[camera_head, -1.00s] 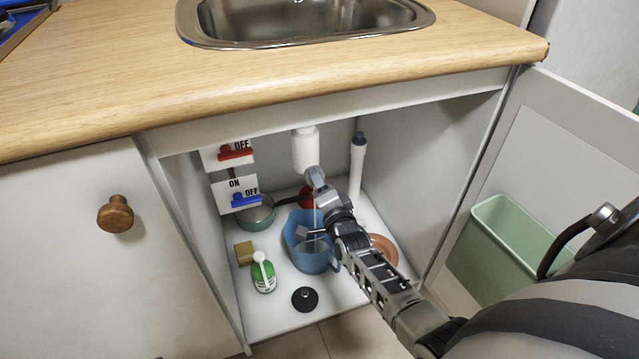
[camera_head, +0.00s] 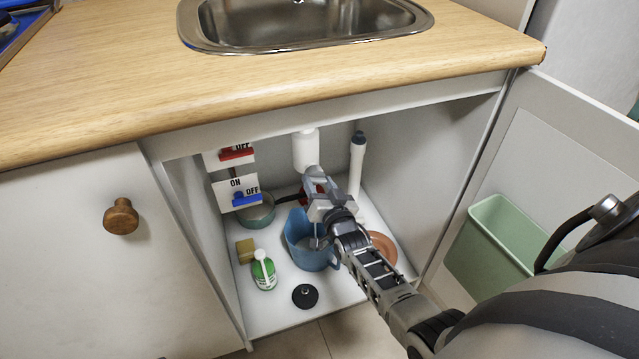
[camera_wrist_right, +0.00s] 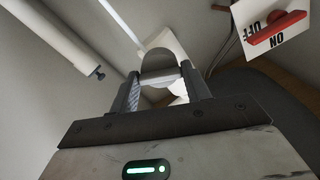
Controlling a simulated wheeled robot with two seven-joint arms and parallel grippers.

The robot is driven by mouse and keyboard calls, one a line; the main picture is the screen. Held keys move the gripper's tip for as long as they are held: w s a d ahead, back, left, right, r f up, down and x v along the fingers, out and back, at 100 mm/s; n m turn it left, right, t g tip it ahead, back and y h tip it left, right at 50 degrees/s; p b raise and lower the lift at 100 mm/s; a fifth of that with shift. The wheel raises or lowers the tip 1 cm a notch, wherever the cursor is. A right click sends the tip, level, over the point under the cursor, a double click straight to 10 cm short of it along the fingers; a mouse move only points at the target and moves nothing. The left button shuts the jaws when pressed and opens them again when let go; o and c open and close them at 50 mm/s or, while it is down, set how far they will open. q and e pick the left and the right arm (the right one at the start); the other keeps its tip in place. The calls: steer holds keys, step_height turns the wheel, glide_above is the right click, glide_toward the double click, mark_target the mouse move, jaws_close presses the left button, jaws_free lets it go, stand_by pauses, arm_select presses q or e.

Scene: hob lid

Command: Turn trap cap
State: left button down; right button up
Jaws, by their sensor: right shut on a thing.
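The white sink trap (camera_head: 306,150) hangs from under the sink inside the open cabinet; its body also shows in the wrist view (camera_wrist_right: 172,42). My right gripper (camera_head: 312,176) is up against the trap's lower end. In the head view my gripper hides the cap. My left gripper is out of view.
A blue jug (camera_head: 312,262) stands below the trap, partly behind my right arm. A green bottle (camera_head: 263,272), a sponge (camera_head: 245,250), a black round lid (camera_head: 305,296) and a terracotta dish (camera_head: 383,246) are on the cabinet floor.

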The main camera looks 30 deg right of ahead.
steer(key=shift+n, duration=0.5)
steer(key=o, duration=1)
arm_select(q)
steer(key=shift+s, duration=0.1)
arm_select(e)
steer(key=shift+s, duration=0.15)
steer(key=shift+s+a+p, duration=0.1)
steer(key=shift+s+p, duration=0.2)
steer(key=shift+s, duration=0.05)
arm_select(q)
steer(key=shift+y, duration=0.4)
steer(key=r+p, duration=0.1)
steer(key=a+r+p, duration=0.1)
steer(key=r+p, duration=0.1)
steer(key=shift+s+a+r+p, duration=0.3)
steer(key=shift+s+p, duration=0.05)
arm_select(e)
steer(key=v, duration=1.5)
